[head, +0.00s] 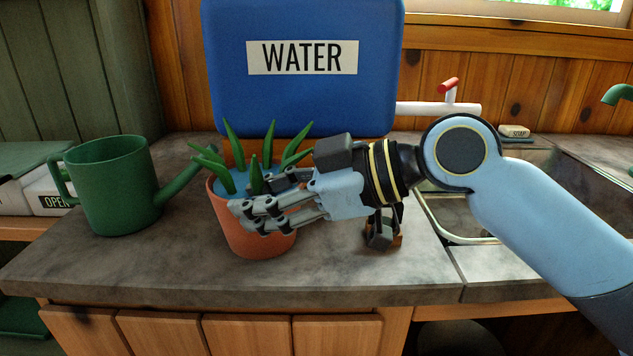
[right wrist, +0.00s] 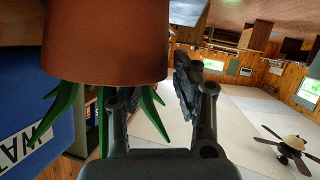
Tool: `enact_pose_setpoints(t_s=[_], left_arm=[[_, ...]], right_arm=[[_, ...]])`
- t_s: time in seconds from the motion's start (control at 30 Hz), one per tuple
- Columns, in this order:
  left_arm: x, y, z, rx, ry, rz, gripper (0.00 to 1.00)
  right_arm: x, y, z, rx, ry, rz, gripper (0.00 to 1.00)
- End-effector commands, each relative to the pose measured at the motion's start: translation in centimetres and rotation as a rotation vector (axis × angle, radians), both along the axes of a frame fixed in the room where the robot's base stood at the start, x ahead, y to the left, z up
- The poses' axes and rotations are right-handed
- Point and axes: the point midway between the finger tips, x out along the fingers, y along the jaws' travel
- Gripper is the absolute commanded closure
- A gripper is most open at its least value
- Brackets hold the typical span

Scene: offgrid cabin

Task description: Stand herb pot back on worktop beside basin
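The herb pot (head: 258,238) is an upright terracotta pot with green spiky leaves and a blue surface inside, at the worktop's (head: 330,276) middle. I cannot tell whether its base touches the worktop. My right gripper (head: 262,205) reaches it from the right, with fingers at the rim. In the right wrist view the pot (right wrist: 105,40) appears inverted; one finger passes behind its rim and the other lies close beside its wall. Whether they clamp the wall is unclear. The basin (head: 455,215) is at the right, partly hidden by my right arm. My left gripper is out of view.
A green watering can (head: 110,190) stands left of the pot, its spout pointing towards it. A blue WATER container (head: 300,105) stands behind. A small dark and brown object (head: 383,232) shows below my right wrist. Soap (head: 514,131) lies behind the basin. The worktop's front is clear.

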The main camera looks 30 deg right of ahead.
Motion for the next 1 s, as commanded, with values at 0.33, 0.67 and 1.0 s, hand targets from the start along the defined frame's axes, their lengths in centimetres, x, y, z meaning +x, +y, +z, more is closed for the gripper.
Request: enact_pose_setpoints(t_s=[0.33,0.67,1.0], left_arm=[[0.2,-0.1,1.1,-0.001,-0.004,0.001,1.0],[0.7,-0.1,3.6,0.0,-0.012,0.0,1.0],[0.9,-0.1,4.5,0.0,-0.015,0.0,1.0]], right_arm=[[-3.5,-3.2,1.8,-0.009,0.005,0.005,0.71],[-6.1,-5.5,3.3,-0.007,0.006,0.003,0.71],[-6.9,-6.3,3.7,0.001,0.001,0.003,0.71]])
